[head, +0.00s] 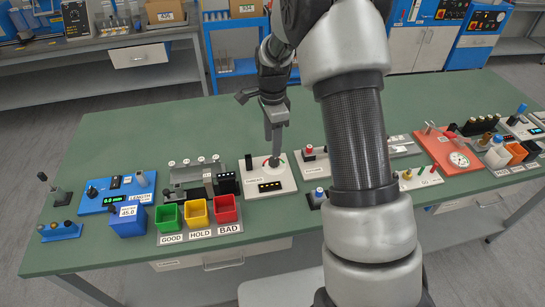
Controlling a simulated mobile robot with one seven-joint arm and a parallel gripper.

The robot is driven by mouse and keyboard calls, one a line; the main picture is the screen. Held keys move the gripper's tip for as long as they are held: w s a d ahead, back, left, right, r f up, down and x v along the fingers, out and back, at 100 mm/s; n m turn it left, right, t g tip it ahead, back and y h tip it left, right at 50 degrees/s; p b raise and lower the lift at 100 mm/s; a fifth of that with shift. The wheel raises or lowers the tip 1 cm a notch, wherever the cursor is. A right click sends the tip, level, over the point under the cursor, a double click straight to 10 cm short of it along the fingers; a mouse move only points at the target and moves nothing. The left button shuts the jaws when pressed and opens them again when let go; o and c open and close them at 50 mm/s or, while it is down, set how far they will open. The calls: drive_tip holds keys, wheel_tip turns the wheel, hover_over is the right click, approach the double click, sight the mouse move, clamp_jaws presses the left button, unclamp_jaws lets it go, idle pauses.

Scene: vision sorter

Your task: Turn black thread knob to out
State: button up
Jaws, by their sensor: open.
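My gripper (275,145) points down over a white panel (286,184) near the middle of the green bench. Its fingertips are at or just above a round dial area with small red and green marks. A dark knob (274,162) shows only in part below the fingertips, and I cannot tell whether the fingers touch it or which way it points. The jaws are open. A dark display with several small lights (270,186) is on the panel's front part. A small black upright piece (249,162) stands at the panel's left edge.
Left of the panel are a grey fixture (190,179) and green (169,217), yellow (197,213) and red (225,209) bins. A blue length gauge (110,193) is further left. My arm hides part of the bench to the right. A red board (440,146) lies beyond it.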

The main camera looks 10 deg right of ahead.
sight(273, 160)
wheel_tip(273, 160, down, 7)
drive_tip(key=shift+f, duration=0.1)
idle(0.3)
drive_tip(key=c, duration=1.1)
